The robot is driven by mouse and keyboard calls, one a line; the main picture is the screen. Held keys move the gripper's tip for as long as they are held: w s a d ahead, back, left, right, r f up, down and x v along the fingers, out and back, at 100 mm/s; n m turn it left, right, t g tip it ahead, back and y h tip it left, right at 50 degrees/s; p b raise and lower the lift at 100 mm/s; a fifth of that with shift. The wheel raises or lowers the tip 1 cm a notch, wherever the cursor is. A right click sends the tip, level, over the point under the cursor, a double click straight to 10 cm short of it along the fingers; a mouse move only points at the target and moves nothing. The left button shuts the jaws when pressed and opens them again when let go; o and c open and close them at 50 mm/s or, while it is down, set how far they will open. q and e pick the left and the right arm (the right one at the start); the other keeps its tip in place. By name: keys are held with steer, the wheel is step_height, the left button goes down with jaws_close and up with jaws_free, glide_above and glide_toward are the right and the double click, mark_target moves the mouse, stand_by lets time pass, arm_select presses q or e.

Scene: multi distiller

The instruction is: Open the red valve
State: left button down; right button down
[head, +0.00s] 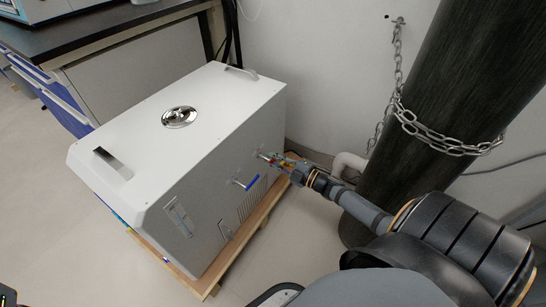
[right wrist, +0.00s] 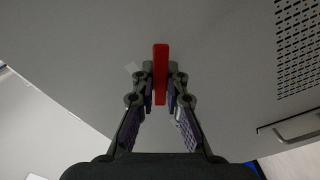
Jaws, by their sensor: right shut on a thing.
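The red valve (head: 272,157) sits on the front side of the white distiller box (head: 190,110), towards its right end. In the right wrist view its red handle (right wrist: 160,72) is a narrow upright bar. My right gripper (head: 283,163) reaches it from the right. Its two fingers (right wrist: 161,84) close on either side of the red handle and hide part of it. A blue-handled valve (head: 250,184) is on the same side, to the left of and below the red one. My left gripper is not clearly seen.
The distiller stands on a wooden pallet (head: 208,288). A dark gas cylinder (head: 430,110) with a chain (head: 440,144) stands close to my right arm. A lab bench (head: 95,40) is behind at the left. The floor at the left (head: 45,200) is clear.

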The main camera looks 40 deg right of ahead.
steer(key=n, duration=0.1)
steer(key=n+p, duration=0.1)
steer(key=n, duration=0.1)
steer(key=shift+d+r+p, duration=0.1)
steer(key=shift+r+p, duration=0.2)
steer(key=shift+r, duration=0.05)
steer(key=shift+r+n+p, duration=0.15)
steer(key=shift+n+p, duration=0.35)
steer(key=shift+n, duration=1.1)
steer(key=c, duration=1.4)
jaws_free()
steer(key=shift+o, duration=0.2)
steer(key=v, duration=0.7)
steer(key=shift+s, duration=0.25)
steer(key=shift+d, duration=0.15)
